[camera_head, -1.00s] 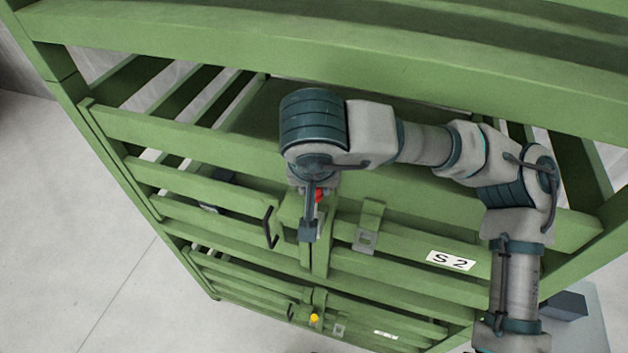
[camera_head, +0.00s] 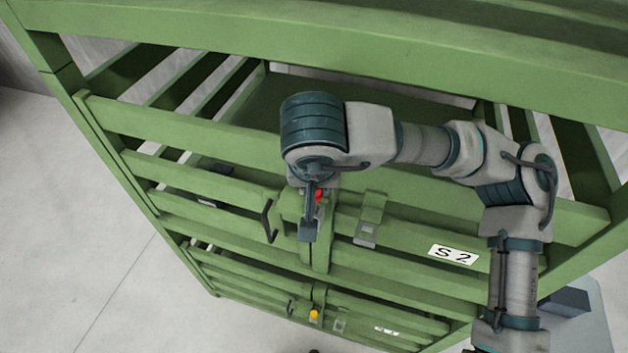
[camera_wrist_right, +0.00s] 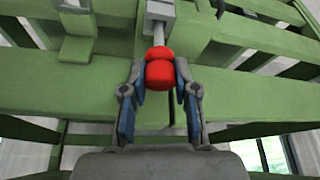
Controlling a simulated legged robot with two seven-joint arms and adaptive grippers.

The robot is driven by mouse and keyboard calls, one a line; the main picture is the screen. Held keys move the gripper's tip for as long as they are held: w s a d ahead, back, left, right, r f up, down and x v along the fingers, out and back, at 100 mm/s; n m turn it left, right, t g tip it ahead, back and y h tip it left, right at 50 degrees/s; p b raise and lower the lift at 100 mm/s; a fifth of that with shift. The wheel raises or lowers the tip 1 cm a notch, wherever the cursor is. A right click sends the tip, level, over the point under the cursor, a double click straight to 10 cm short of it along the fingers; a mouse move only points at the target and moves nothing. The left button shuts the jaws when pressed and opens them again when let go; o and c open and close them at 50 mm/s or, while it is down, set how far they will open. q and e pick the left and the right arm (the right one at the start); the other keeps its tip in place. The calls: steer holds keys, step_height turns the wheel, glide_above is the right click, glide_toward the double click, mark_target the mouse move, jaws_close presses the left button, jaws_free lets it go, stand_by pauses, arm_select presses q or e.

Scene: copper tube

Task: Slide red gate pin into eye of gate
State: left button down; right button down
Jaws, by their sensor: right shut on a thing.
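The red gate pin (camera_head: 318,195) shows as a small red spot beside my right gripper (camera_head: 310,228) in the head view. In the right wrist view the pin's red knob (camera_wrist_right: 160,73) sits between the two fingers of my right gripper (camera_wrist_right: 160,95), which is shut on it. A grey metal shank (camera_wrist_right: 158,30) runs from the knob towards a metal fitting on the green gate (camera_head: 400,215). I cannot tell how far the pin is through the eye. A grey metal plate with an opening (camera_head: 366,234) is on the gate, right of the gripper. My left gripper is not in view.
A black handle (camera_head: 268,220) is on the gate left of my gripper. A white S 2 label (camera_head: 453,254) is at the right. A lower gate has a yellow knob (camera_head: 314,315). Green bars surround my arm. Bare floor (camera_head: 70,220) lies at the left.

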steer(key=shift+f, duration=0.3)
steer(key=shift+s+a+f+b, duration=0.2)
steer(key=shift+f+b, duration=0.15)
steer(key=shift+b, duration=0.1)
steer(key=c, duration=0.8)
jaws_free()
steer(key=shift+s, duration=0.1)
